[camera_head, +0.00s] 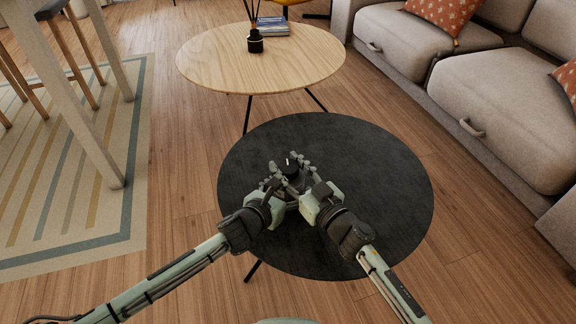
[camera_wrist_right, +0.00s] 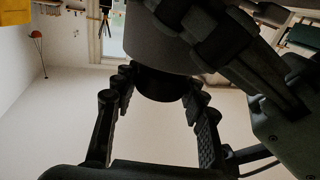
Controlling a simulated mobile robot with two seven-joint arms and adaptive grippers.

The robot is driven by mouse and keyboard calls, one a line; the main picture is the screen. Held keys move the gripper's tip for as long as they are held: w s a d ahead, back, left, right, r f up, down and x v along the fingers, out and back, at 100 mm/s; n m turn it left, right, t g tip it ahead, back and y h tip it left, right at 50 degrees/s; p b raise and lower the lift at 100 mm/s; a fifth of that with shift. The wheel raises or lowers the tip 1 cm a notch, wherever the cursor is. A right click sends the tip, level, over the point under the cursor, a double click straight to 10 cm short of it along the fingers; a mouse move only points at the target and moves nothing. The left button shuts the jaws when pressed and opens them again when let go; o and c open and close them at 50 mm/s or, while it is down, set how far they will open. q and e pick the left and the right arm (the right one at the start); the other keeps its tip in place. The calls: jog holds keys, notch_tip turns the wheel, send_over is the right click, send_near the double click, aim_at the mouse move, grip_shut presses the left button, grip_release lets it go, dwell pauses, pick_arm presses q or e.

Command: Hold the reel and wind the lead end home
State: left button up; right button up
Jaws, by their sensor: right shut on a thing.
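The reel (camera_head: 291,170) is a small dark round piece with a light mark on top, held between my two grippers above the black round table (camera_head: 375,190). My right gripper (camera_head: 306,172) comes from the right and is shut on the reel. In the right wrist view its two fingers (camera_wrist_right: 160,92) sit on either side of a dark round part, below a wider grey cylinder (camera_wrist_right: 150,40). My left gripper (camera_head: 275,183) is at the reel's left side; its fingers overlap the reel, and I cannot tell how closed they are. No lead end can be made out.
A round wooden table (camera_head: 215,65) stands behind, with a reed diffuser (camera_head: 255,43) and books (camera_head: 273,27) on it. A grey sofa (camera_head: 500,90) is at the right. A tall table's leg (camera_head: 90,120) and a striped rug (camera_head: 75,180) are at the left. The black tabletop's right side is clear.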

jog(key=shift+m+t+h, duration=0.3)
jog(key=shift+h, duration=0.2)
jog(key=o, duration=1.2)
jog(key=v, duration=1.2)
